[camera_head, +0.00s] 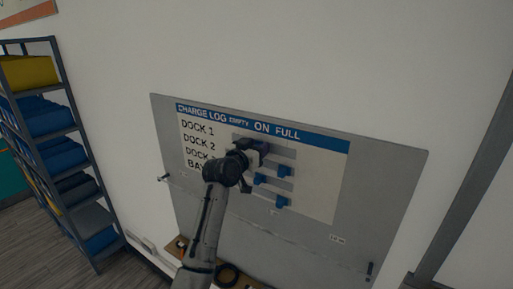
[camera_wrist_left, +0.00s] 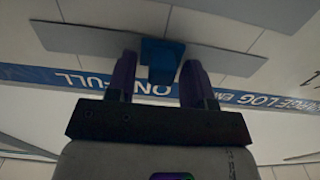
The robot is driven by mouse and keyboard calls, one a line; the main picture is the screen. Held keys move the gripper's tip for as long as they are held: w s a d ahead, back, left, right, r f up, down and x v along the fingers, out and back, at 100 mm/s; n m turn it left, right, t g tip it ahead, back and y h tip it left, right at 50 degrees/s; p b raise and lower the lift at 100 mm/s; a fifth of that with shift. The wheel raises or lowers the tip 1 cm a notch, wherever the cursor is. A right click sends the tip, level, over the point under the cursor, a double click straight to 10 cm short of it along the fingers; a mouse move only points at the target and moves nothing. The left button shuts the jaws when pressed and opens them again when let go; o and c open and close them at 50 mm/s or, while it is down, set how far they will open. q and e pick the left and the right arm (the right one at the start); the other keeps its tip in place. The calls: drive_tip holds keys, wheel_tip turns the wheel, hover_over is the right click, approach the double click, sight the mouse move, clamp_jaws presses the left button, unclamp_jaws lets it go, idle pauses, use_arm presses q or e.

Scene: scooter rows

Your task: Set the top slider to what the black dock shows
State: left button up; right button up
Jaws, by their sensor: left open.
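The charge log board (camera_head: 390,190) hangs on the wall, with EMPTY, ON and FULL headings and several rows of sliders on grey tracks. My left gripper (camera_head: 262,148) is at the top row and hides the top slider in the head view. In the left wrist view, which is upside down, the blue top slider (camera_wrist_left: 163,58) sits on its grey track (camera_wrist_left: 85,40) in line with ON. The open fingers of my left gripper (camera_wrist_left: 158,68) stand on either side of it; contact is unclear. The black dock is not in view, nor is my right gripper.
Lower blue sliders (camera_head: 284,170) sit just below my gripper. A shelf rack (camera_head: 82,150) with yellow and blue bins stands at the left. A dark post (camera_head: 465,185) stands at the right. The wall above the board is clear.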

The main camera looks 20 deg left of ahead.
use_arm(q)
drive_tip(key=s+a+b, duration=0.2)
drive_tip(key=s+b, duration=0.3)
drive_tip(key=s, duration=0.8)
drive_tip(key=shift+s+a, duration=0.2)
drive_tip(key=shift+s, duration=0.1)
idle(0.4)
